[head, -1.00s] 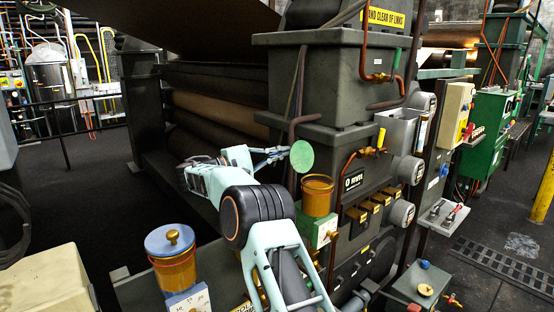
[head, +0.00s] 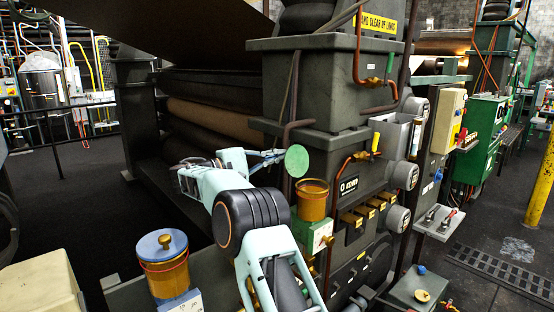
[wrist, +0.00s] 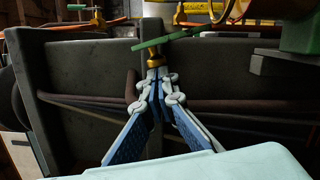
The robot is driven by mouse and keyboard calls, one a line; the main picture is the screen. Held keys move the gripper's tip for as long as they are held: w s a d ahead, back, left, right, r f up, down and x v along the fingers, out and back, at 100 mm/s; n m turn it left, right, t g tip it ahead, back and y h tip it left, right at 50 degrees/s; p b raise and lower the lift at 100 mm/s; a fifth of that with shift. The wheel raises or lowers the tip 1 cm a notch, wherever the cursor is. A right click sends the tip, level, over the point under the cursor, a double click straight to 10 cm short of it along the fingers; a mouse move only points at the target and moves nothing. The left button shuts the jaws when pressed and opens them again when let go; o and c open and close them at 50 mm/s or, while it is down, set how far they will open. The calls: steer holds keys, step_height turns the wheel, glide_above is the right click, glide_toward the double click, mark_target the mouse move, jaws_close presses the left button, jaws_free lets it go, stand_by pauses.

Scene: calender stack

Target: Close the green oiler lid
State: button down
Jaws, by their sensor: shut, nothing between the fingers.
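My gripper (head: 284,153) is shut and empty, at the left edge of the lid in the head view. In the wrist view its fingertips (wrist: 157,76) are at the knob; I cannot tell whether they touch it.
Another oiler with a blue lid (head: 160,244), closed, stands at the front left. A dark machine housing (head: 325,85) rises close behind the green oiler. Brown pipes (head: 288,145) run beside the lid. Gauges and a grey box (head: 393,131) are on the right.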

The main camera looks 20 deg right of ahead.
mark_target(289, 159)
steer(key=s+m+b, duration=0.1)
steer(key=m+b, duration=0.1)
steer(key=b, duration=0.1)
steer(key=s+d+r+m+b, duration=0.1)
steer(key=s+m+b, duration=0.1)
steer(key=m+b, duration=0.1)
steer(key=s+r+m+y+b, duration=0.1)
steer(key=m+b, duration=0.1)
steer(key=b, duration=0.3)
steer(key=shift+s+d, duration=0.3)
steer(key=shift+d, duration=0.1)
steer(key=s+m+b, duration=0.1)
steer(key=b, duration=0.1)
steer(key=s+d+m+b, duration=0.1)
steer(key=m+b, duration=0.1)
steer(key=b, duration=0.1)
steer(key=shift+s+y, duration=0.25)
steer(key=shift+y, duration=0.15)
steer(key=s+m+b, duration=0.1)
steer(key=m+b, duration=0.1)
steer(key=s+d+m+b, duration=0.1)
steer(key=b, duration=0.2)
steer(key=shift+s+f+m+t+y, duration=0.2)
steer(key=shift+m+t+y, duration=0.1)
steer(key=shift+m, duration=0.1)
steer(key=shift+r, duration=0.1)
